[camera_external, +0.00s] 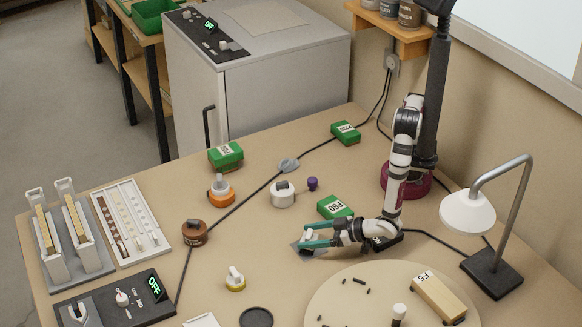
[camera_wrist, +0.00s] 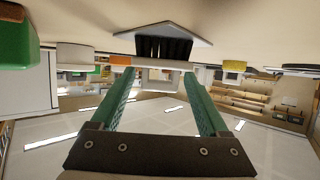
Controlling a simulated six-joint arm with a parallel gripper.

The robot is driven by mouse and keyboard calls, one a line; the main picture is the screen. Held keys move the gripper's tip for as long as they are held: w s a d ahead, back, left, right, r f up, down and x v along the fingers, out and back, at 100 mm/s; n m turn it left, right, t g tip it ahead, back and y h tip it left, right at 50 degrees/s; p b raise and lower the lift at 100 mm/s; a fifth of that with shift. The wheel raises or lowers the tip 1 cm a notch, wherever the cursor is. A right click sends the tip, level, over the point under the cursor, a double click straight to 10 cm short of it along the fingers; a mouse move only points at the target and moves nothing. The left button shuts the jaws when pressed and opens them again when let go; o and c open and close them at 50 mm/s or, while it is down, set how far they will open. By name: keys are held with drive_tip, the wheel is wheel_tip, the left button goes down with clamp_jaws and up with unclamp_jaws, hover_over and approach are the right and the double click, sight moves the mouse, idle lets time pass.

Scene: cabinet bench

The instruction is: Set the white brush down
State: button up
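The white brush (camera_external: 309,236) is between the teal fingers of my gripper (camera_external: 318,235), low over the table in the external view. In the wrist view its pale body (camera_wrist: 160,75) fills most of the gap between my fingertips (camera_wrist: 160,72), and its dark bristles (camera_wrist: 164,48) point to the table side. My gripper looks shut on it. A grey plate (camera_wrist: 180,29) lies right at the bristles; it also shows under the brush in the external view (camera_external: 308,253). I cannot tell how firmly the bristles press on it.
A green block labelled P60 (camera_external: 334,207) stands just behind my gripper. A round board (camera_external: 330,300) with dark bits and a wooden block (camera_external: 438,299) lies in front. A lamp (camera_external: 468,213) stands at the right. Bare table lies left of my gripper, before the white-and-yellow knob (camera_external: 235,280).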

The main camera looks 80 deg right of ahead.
drive_tip(key=shift+o, duration=1.4)
drive_tip(key=shift+r, duration=0.1)
